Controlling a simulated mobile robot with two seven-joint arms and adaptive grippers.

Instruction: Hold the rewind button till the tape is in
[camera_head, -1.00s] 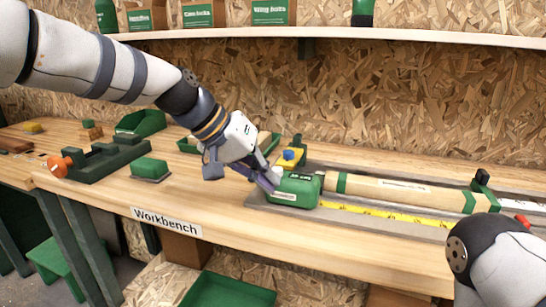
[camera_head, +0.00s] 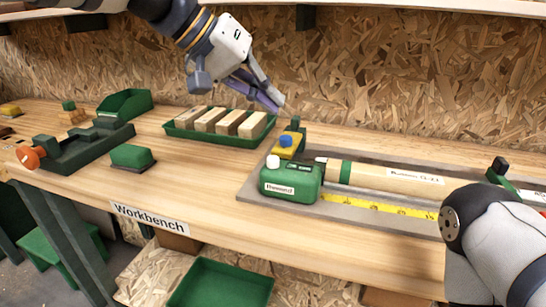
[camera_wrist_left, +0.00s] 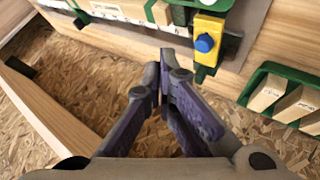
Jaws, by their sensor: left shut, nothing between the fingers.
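The green tape case (camera_head: 291,182) stands at the left end of a grey tray on the bench, with a white button (camera_head: 272,161) on top and a label that seems to read "Rewound". A yellow tape strip (camera_head: 375,206) runs right from it along the tray. My left gripper (camera_head: 278,103) is shut and empty in the air, above and behind the case, touching nothing. Its closed fingers show in the left wrist view (camera_wrist_left: 163,75). Only part of my right arm shows at lower right; its gripper is out of view.
A yellow block with a blue button (camera_head: 286,141) stands behind the case; it also shows in the left wrist view (camera_wrist_left: 206,42). A banded wooden bar (camera_head: 385,178) lies along the grey tray (camera_head: 262,207). A green tray of wooden blocks (camera_head: 180,134) and a small green box (camera_head: 132,156) stand left.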

